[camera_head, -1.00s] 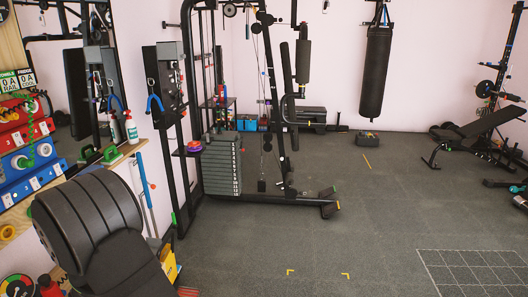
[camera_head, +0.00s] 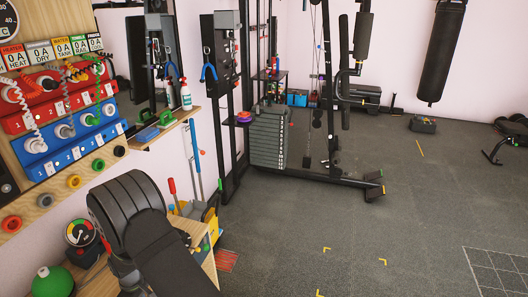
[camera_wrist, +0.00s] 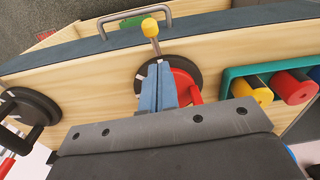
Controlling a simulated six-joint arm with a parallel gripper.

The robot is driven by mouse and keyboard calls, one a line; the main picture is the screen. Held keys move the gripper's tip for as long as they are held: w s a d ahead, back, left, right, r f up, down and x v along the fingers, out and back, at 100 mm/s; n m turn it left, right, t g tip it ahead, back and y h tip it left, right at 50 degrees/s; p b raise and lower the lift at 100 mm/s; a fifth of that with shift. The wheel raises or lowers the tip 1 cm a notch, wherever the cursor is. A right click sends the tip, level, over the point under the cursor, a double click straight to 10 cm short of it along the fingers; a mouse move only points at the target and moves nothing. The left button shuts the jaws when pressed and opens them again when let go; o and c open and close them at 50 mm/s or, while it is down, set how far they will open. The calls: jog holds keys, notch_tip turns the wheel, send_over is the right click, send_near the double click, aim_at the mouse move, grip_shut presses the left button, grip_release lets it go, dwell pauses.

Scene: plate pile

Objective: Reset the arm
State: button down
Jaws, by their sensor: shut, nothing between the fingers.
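My gripper (camera_wrist: 160,78) shows in the wrist view as two blue-grey fingers pressed together, with nothing between them. It points at a wooden panel (camera_wrist: 100,78), over a black round disc (camera_wrist: 146,76) that carries a yellow-tipped lever (camera_wrist: 150,28) and a red part (camera_wrist: 184,84). I cannot tell if the fingers touch these. In the head view my black arm bends at the lower left, above a wooden bench (camera_head: 208,262). The gripper itself is hidden there.
A second black disc with a handle (camera_wrist: 28,108) is left in the wrist view. A teal frame (camera_wrist: 232,74) with yellow and red cylinders is right. In the head view, a panel of coloured sockets (camera_head: 60,120) is left and a weight stack (camera_head: 268,140) beyond. Floor (camera_head: 340,225) right is open.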

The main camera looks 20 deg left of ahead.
jog(key=shift+w+a+h, duration=0.1)
jog(key=shift+a+h, duration=0.35)
jog(key=shift+h, duration=0.05)
jog(key=shift+a+r, duration=0.35)
jog(key=shift+r, duration=0.05)
